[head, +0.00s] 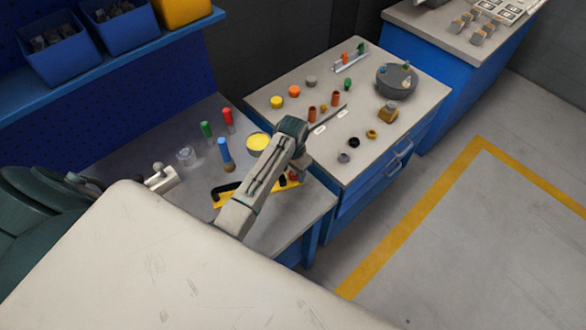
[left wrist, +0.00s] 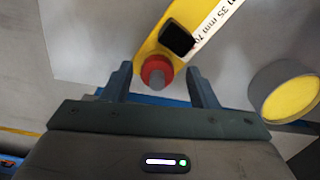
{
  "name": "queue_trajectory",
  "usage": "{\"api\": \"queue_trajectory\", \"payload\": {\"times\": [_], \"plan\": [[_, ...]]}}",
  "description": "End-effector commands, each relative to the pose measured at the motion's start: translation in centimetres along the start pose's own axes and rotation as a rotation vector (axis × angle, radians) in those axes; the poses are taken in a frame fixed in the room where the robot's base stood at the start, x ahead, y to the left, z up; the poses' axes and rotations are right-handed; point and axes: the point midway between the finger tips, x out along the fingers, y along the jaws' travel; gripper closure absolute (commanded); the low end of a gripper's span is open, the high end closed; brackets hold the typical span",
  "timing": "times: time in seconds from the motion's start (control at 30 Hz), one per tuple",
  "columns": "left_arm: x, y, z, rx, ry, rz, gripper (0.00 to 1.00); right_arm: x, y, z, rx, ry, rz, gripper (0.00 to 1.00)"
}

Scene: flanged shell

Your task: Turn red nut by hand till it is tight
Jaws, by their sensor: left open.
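The red nut (left wrist: 152,66) is a round red ring around a grey stud end, at the end of a yellow plate (left wrist: 208,22) with a black block (left wrist: 177,39) and a printed scale. In the head view the red nut (head: 293,176) is a small red spot beside my arm, and the yellow plate (head: 226,197) is partly hidden behind that arm. My left gripper (left wrist: 158,82) is open, with a fingertip on each side of the nut in the picture. I cannot tell whether they touch it. My right gripper is not in view.
A yellow-topped round tin (head: 258,142) stands near the arm; it shows in the left wrist view (left wrist: 290,96) at right. Blue (head: 225,152), red (head: 228,118) and green (head: 206,130) upright pieces stand behind.

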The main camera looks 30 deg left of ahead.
Motion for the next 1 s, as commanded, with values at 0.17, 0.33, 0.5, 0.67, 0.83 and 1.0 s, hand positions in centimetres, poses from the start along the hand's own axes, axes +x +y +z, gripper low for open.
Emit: {"api": "queue_trajectory", "payload": {"times": [0.17,0.33,0.5,0.67,0.83,1.0], "plan": [[0.6,0.0,0.0,0.0,0.001,0.0,0.47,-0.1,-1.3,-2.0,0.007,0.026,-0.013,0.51],[0.6,0.0,0.0,0.0,0.001,0.0,0.47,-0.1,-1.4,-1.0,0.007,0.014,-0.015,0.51],[0.6,0.0,0.0,0.0,0.001,0.0,0.76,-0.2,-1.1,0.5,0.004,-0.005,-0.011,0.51],[0.6,0.0,0.0,0.002,0.001,0.0,0.92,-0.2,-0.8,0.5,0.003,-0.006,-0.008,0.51],[0.5,0.0,0.0,0.089,0.001,0.0,0.92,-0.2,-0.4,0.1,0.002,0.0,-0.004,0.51],[0.5,0.0,0.0,0.089,0.002,0.0,0.92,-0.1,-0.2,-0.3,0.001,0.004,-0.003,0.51]]}}
